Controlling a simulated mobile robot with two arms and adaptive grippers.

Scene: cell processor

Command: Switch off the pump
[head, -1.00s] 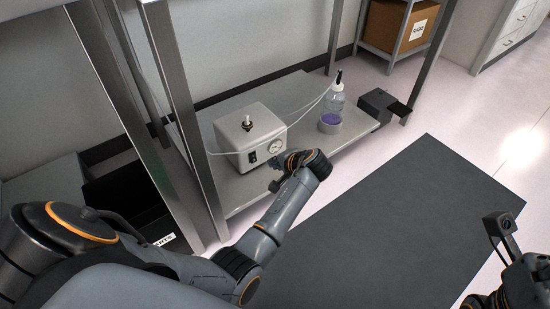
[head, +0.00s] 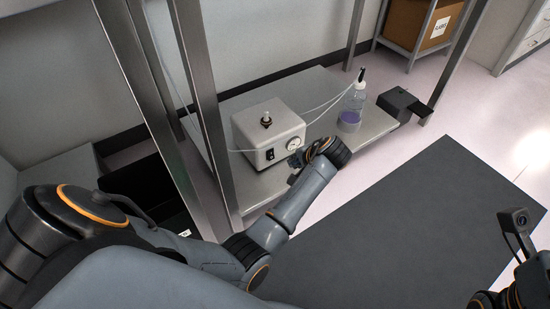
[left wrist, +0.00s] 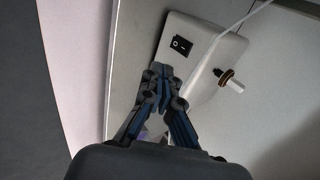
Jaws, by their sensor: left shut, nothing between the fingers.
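The pump (head: 268,133) is a white box on the low metal shelf, with a knob on top and a round gauge (head: 294,143) on its front. Its black rocker switch (head: 270,154) is on the front, left of the gauge. In the left wrist view the pump (left wrist: 208,62) lies ahead with the switch (left wrist: 182,44) in plain sight. My left gripper (head: 296,160) is at the pump's front, near the gauge side. In the left wrist view its shut, empty fingertips (left wrist: 160,72) are a little short of the switch. My right gripper is not clearly visible.
A bottle with purple liquid (head: 351,105) stands right of the pump, joined to it by clear tubing. A black box (head: 398,103) sits at the shelf's right end. Metal posts (head: 201,110) rise in front on the left. A dark mat (head: 430,220) covers the floor.

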